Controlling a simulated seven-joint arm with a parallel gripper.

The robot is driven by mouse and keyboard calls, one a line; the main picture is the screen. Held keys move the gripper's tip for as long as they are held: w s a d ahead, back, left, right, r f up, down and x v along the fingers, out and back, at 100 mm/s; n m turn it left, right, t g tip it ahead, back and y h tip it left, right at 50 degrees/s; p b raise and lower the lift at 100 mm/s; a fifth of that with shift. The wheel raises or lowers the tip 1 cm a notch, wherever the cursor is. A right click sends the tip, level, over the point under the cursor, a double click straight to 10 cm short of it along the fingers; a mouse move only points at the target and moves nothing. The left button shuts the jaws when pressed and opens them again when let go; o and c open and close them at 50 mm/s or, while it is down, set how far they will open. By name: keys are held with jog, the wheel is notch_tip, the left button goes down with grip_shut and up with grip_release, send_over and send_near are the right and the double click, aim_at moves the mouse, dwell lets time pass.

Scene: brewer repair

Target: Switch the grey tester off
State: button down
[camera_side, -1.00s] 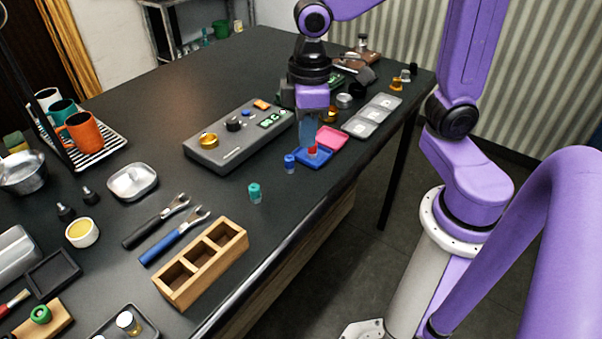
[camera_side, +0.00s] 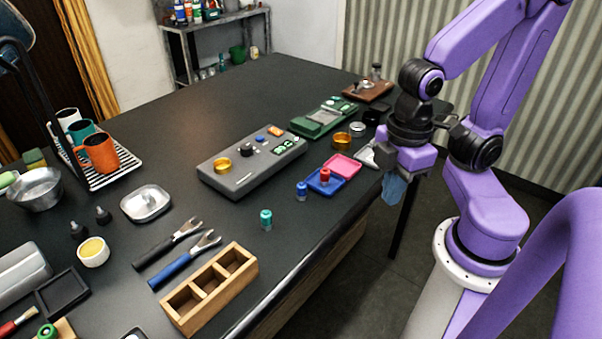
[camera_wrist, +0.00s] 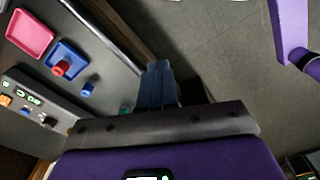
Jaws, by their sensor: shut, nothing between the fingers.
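The grey tester (camera_side: 232,178) lies on the dark bench in the side view, with a gold round part, a black knob (camera_side: 246,150), a blue button (camera_side: 261,138), an orange piece (camera_side: 275,131) and a display (camera_side: 286,146) lit green. Part of the tester (camera_wrist: 62,108) also shows at the left of the wrist view, its display (camera_wrist: 28,99) lit. My gripper (camera_side: 394,190) is off to the right of the tester, beyond the bench's front edge. Its blue fingers (camera_wrist: 157,80) are together and empty, pointing over the floor.
A red-capped vial (camera_side: 325,174) stands on a blue tray (camera_side: 313,186) beside a pink tray (camera_side: 345,165). Blue-capped (camera_side: 301,190) and teal-capped (camera_side: 265,219) vials stand nearby. A green device (camera_side: 318,121) lies behind the tester.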

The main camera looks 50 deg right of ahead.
jog(key=w+a+r+n, duration=0.1)
jog(key=w+a+r, duration=0.2)
jog(key=w, duration=0.7)
notch_tip(320, 180, up, 4)
jog(key=n+t, duration=0.1)
jog(key=n, duration=0.3)
send_over(273, 129)
jog(key=s, duration=0.2)
jog(key=shift+f, duration=0.2)
jog(key=shift+f, duration=0.1)
jog(key=f, duration=0.4)
jog(key=w+f, duration=0.1)
jog(key=f, duration=0.8)
jog(key=shift+w+f, duration=0.35)
